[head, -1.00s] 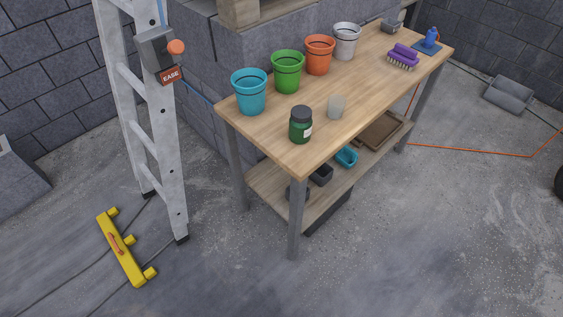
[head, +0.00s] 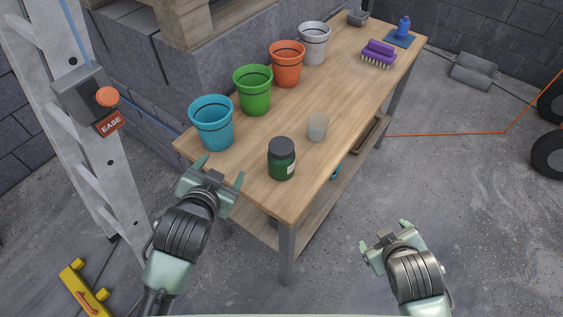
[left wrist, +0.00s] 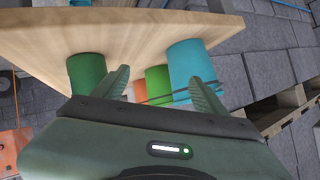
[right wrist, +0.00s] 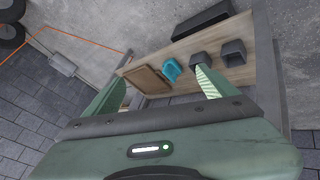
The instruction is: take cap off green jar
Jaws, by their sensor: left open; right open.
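The green jar (head: 281,166) stands upright near the front end of the wooden table (head: 330,105). Its dark grey cap (head: 281,146) is on it, and a white label shows low on its side. My left gripper (head: 222,168) is open and empty, to the left of the jar and just in front of the blue pot. In the left wrist view the dark green jar (left wrist: 86,72) shows beyond the left finger, not touched. My right gripper (head: 384,241) is open and empty, off the table's right side over the floor. In the right wrist view the lower shelf (right wrist: 240,75) shows beyond its fingers.
Blue (head: 211,125), green (head: 253,92), orange (head: 287,66) and grey (head: 313,45) pots line the table's left side. A translucent cup (head: 317,127) stands right of the jar. A ladder (head: 75,130) stands left.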

